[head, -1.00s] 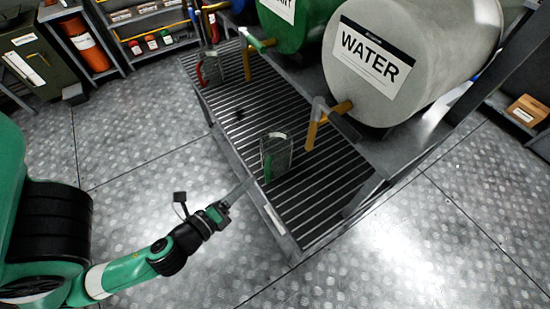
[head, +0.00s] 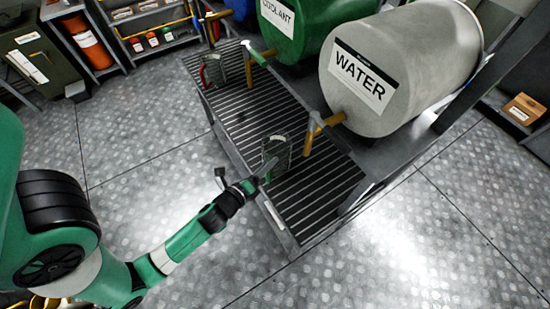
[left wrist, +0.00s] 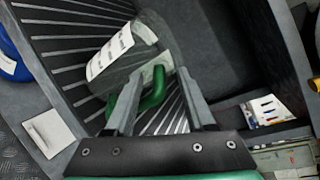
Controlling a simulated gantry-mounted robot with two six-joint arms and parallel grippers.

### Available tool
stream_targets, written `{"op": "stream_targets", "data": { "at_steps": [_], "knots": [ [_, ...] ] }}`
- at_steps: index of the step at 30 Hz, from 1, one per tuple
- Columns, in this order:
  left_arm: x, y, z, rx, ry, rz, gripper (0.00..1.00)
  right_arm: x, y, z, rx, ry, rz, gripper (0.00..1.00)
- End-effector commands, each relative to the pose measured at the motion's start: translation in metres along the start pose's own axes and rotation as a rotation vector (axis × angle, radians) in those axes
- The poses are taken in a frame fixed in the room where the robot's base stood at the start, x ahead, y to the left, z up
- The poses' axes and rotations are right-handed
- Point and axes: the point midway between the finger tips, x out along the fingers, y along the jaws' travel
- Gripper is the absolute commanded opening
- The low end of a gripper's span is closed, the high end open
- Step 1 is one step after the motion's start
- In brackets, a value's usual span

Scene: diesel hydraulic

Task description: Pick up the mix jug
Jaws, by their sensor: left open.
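A clear jug with a green handle (head: 277,148) stands on the slatted grate under the water tank; I take it to be the mix jug. In the left wrist view the jug (left wrist: 126,62) shows a white label, and its green handle (left wrist: 153,92) lies between my fingers. My left gripper (head: 267,175) is open at the handle side of the jug. In the left wrist view, the left gripper (left wrist: 160,80) has a finger on either side of the handle; I cannot tell whether they touch it. My right gripper is not in view.
The grey water tank (head: 440,60) and green coolant tank (head: 300,42) stand behind the grate (head: 247,112), with taps (head: 320,130) overhanging it. Another jug with a red handle (head: 210,72) stands at the grate's far end. The floor in front is clear.

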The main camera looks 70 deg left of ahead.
Motion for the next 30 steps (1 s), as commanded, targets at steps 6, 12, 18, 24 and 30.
{"op": "stream_targets", "data": {
  "at_steps": [6, 12, 18, 24, 30],
  "knots": [
    [-0.0001, 0.0005, -0.0004, 0.0, 0.0, 0.0, 0.46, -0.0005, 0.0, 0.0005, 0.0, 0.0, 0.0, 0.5],
    [-0.0003, 0.0004, -0.0005, 0.001, 0.0, 0.0, 0.1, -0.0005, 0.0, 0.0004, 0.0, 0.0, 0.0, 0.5],
    [-0.0004, 0.0007, -0.0005, 0.0, 0.001, 0.001, 0.0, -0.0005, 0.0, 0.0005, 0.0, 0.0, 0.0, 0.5],
    [-0.0004, 0.0011, -0.0007, 0.001, 0.001, 0.002, 0.0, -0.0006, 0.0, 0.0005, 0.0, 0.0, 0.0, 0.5],
    [-0.0005, 0.0015, -0.0008, 0.001, 0.001, 0.003, 0.0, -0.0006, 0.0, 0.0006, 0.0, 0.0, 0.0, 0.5]
  ]
}}
